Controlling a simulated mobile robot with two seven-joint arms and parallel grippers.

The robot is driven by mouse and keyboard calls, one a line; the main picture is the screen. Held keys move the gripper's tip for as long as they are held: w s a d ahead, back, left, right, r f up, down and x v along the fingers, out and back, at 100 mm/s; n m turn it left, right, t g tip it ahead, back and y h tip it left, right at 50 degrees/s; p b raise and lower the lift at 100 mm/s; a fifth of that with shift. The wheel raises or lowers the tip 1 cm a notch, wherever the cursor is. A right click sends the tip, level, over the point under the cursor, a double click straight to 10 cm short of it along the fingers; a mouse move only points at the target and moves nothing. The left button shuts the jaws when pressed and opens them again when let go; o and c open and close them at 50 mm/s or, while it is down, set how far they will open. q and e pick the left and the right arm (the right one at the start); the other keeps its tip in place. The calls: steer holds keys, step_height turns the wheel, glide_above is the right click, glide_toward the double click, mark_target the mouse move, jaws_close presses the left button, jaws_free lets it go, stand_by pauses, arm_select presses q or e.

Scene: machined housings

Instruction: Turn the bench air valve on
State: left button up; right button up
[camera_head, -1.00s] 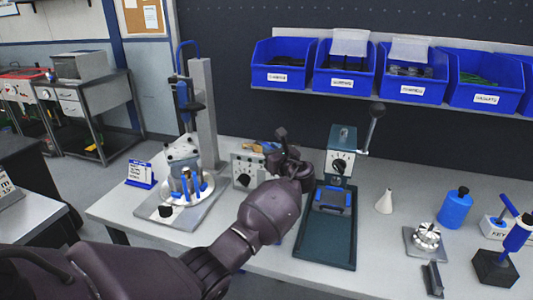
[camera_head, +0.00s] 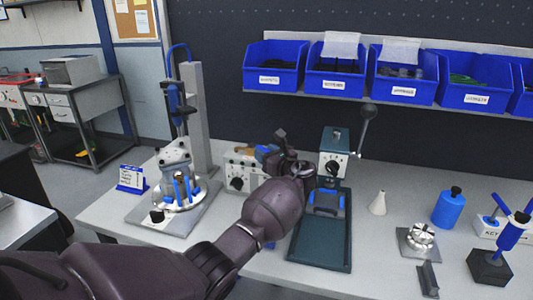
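A pale grey box with a black round knob (camera_head: 237,183) stands on the bench, left of my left gripper. I cannot tell for certain whether this is the bench air valve. My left gripper (camera_head: 279,147) is above and right of the knob, close to the box's right side. My own wrist partly covers the gripper, and whether its fingers are open or shut does not show. A small blue part (camera_head: 266,156) shows beside the fingers; I cannot tell whether they touch it. My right gripper is not in view.
A teal press (camera_head: 334,140) with a raised lever stands just right of my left gripper. A fixture with blue clamps (camera_head: 183,187) stands at left. Blue bins (camera_head: 340,85) line the shelf above. A white cone (camera_head: 378,203) and blue bottle (camera_head: 449,208) stand right.

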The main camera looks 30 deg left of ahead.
arm_select(q)
steer(key=shift+d+r, duration=0.1)
steer(key=shift+d, duration=0.05)
steer(key=shift+s+d, duration=0.15)
steer(key=shift+d, duration=0.15)
steer(key=v, duration=1)
steer(key=shift+p, duration=0.35)
